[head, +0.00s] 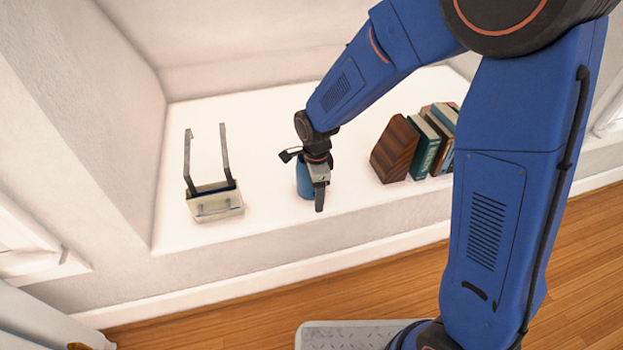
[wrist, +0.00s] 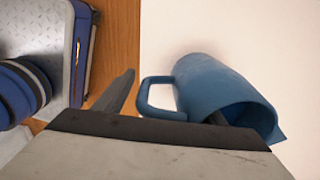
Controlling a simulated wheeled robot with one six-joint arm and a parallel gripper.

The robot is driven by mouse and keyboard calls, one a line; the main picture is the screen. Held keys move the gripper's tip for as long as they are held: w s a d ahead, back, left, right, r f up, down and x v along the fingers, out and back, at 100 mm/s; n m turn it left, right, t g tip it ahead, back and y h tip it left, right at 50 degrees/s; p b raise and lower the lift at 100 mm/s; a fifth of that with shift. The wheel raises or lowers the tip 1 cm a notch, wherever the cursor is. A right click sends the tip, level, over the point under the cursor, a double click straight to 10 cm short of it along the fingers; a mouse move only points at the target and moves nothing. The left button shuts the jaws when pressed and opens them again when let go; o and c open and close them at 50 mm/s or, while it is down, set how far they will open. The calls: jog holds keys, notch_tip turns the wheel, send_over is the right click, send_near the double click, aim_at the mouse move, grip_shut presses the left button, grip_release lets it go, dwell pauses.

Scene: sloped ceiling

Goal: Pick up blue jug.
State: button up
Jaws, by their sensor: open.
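The blue jug (head: 303,182) stands on the white ledge, partly hidden behind my gripper (head: 318,190) in the head view. In the wrist view the jug (wrist: 210,85) shows its open mouth at lower right and its handle (wrist: 146,95) on the left. My gripper (wrist: 165,105) is open. One dark finger is left of the handle, apart from it. A dark piece, seemingly the other finger, shows at the jug's mouth; its tip is hidden, so I cannot tell whether it touches the jug.
A pale box with two upright dark bars (head: 215,203) stands left on the ledge. A wooden block (head: 395,150) and several books (head: 428,145) stand to the right. The ledge between box and jug is clear. A sloped wall (head: 95,110) bounds the left.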

grip_shut()
dwell(0.5)
notch_tip(320, 180, up, 10)
dwell(0.5)
